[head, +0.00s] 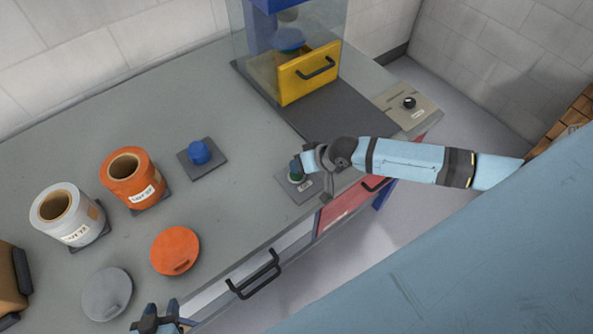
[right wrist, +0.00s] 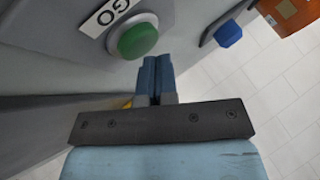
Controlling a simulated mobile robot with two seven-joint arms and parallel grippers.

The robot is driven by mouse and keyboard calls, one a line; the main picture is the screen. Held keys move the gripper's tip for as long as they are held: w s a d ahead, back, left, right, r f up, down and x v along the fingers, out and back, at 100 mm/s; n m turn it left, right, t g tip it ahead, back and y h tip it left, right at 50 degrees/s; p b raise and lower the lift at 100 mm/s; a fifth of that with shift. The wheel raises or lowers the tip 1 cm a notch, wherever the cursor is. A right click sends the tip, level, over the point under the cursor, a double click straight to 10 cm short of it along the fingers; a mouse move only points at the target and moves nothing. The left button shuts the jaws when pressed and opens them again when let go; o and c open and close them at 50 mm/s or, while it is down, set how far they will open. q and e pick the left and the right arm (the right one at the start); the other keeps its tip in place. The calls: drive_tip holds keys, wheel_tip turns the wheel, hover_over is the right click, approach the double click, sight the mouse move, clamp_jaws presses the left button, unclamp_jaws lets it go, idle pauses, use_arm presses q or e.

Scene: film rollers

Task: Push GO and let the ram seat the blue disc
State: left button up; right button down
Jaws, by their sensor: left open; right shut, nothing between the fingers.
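The green GO button (head: 296,174) sits on a small grey box at the table's front edge. In the right wrist view the button (right wrist: 138,37) is beside its GO label. My right gripper (head: 301,165) is shut and empty, with its fingertips (right wrist: 157,62) right by the button; I cannot tell whether they touch it. A blue round piece (head: 289,40), apparently the disc, shows inside the press behind a clear guard, below a grey ram (head: 288,14). The yellow front (head: 309,72) with a black handle stands before it. My left gripper (head: 158,322) is open and empty at the bottom edge.
A white roller (head: 68,214) and an orange roller (head: 132,178) stand at left, with a grey disc (head: 106,293) and an orange disc (head: 175,251) before them. A blue knob (head: 198,151) stands on a dark pad. A dial box (head: 409,103) is at right.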

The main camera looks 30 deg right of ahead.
drive_tip(key=shift+f, duration=0.5)
idle(0.5)
idle(0.3)
drive_tip(key=shift+r+p, duration=0.85)
drive_tip(key=shift+r, duration=0.05)
wheel_tip(320, 180, up, 5)
drive_tip(key=p, duration=0.5)
idle(0.3)
